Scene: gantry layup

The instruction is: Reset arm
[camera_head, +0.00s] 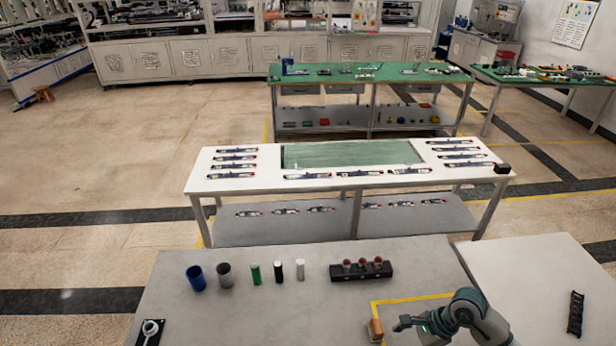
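My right arm comes in at the bottom right of the head view, over the grey front table (200,315). Its gripper (403,323) points left, just right of a small tan block (376,331). A narrow gap seems to lie between them. The gripper is too small here to tell whether its fingers are open or shut, and I see nothing held in it. My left gripper is not in view.
A blue cup (196,277), grey cup (224,275), green (255,274), black (279,271) and white (300,270) cylinders stand in a row. A black rack (361,271) holds red-topped pieces. Yellow tape (410,299) borders the arm's area. A black part (575,313) lies right.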

